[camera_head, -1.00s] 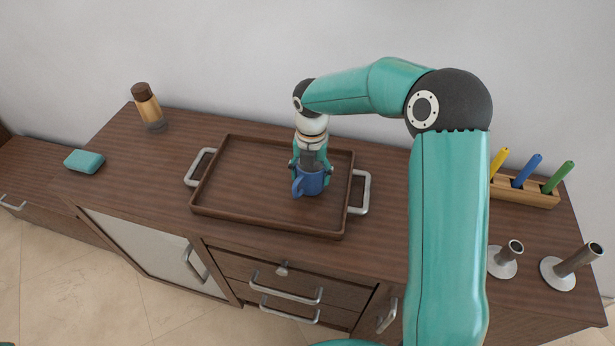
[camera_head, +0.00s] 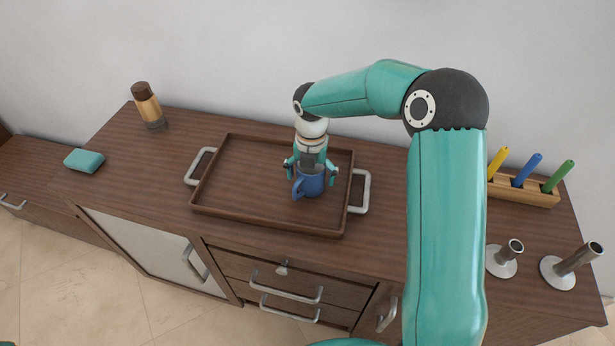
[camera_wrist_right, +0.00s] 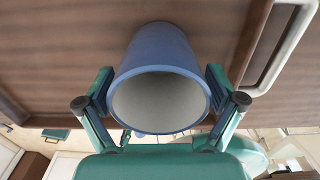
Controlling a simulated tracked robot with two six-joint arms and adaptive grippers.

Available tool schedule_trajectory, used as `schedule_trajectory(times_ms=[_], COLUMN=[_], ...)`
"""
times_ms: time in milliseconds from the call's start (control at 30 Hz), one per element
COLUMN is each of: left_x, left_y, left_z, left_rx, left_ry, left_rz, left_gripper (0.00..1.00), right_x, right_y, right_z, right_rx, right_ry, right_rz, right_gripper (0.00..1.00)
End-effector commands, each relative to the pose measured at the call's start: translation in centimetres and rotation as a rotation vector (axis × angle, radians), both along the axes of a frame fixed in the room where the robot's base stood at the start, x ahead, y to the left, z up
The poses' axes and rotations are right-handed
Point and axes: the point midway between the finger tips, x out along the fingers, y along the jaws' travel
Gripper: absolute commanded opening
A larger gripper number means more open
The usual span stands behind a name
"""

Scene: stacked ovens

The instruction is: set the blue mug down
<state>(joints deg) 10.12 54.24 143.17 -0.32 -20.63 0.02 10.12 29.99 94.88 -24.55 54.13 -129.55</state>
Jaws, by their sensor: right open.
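The blue mug (camera_head: 311,182) stands upright on the wooden tray (camera_head: 245,212), towards its right side, with its handle towards the left front. My right gripper (camera_head: 312,165) is open, with its fingers on either side of the mug. In the right wrist view the mug (camera_wrist_right: 160,80) shows its open rim and pale, empty inside between the two fingertips of the gripper (camera_wrist_right: 161,92). Small gaps seem to show between the fingers and the mug wall. My left gripper is not in view.
The tray has metal handles at its left (camera_head: 199,166) and right (camera_head: 361,192). A brown bottle (camera_head: 148,105) and a teal block (camera_head: 84,161) are at left. A wooden holder (camera_head: 526,190) with coloured sticks and two metal holders (camera_head: 503,262) (camera_head: 570,266) are at right. The tray's left part is clear.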

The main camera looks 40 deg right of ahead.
Motion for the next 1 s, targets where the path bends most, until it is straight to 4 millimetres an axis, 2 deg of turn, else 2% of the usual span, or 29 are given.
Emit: schedule_trajectory(times_ms=[167, 600, 800, 1000], left_x=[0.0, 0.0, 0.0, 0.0], left_y=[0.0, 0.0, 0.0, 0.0], left_z=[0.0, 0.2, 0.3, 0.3], left_rx=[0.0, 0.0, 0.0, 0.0], left_ry=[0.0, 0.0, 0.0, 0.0], left_rz=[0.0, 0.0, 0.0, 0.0], left_gripper=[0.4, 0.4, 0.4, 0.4], right_x=[0.1, 0.1, 0.1, 0.1], right_y=[0.0, 0.0, 0.1, 0.1], right_z=[1.8, 10.1, 11.9, 12.1], right_rx=[-0.001, -0.001, 0.0, 0.0], right_ry=[-0.005, -0.005, -0.001, -0.001], right_rz=[0.0, 0.001, 0.001, 0.002], right_gripper=[0.93, 0.93, 0.93, 0.93])
